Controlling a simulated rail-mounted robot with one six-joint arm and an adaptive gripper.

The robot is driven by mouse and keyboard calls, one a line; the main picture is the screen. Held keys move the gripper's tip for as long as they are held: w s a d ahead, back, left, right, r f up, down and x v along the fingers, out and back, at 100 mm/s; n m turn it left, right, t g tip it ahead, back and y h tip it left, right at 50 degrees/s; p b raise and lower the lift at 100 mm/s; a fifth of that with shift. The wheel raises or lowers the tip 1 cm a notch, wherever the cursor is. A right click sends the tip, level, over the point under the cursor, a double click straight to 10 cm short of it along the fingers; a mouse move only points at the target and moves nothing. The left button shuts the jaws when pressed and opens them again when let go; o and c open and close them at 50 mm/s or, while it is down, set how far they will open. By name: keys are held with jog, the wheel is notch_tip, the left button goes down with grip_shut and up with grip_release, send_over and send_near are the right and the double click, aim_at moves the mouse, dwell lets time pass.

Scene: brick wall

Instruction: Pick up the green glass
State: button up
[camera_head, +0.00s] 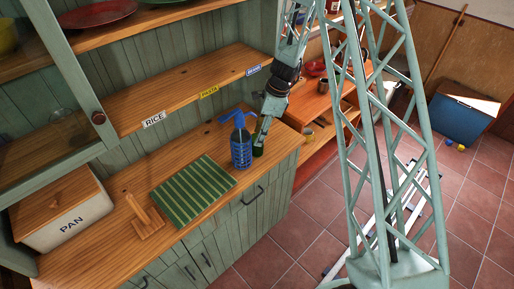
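A small dark green glass (258,146) stands on the wooden counter, close to its right end. My gripper (261,133) comes down from above and its tip is at the top of the green glass. The fingers are small and partly overlap the glass, so I cannot tell whether they are open or closed on it.
A shelf (190,85) with RICE and PASTA labels hangs above the counter.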

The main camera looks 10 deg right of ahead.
jog(key=shift+x, duration=1.85)
jog(key=c, duration=0.8)
jog(key=shift+r, duration=0.4)
jog(key=s+r+b, duration=0.4)
jog(key=s+b, duration=0.1)
jog(key=s, duration=1)
jog(key=shift+s, duration=0.35)
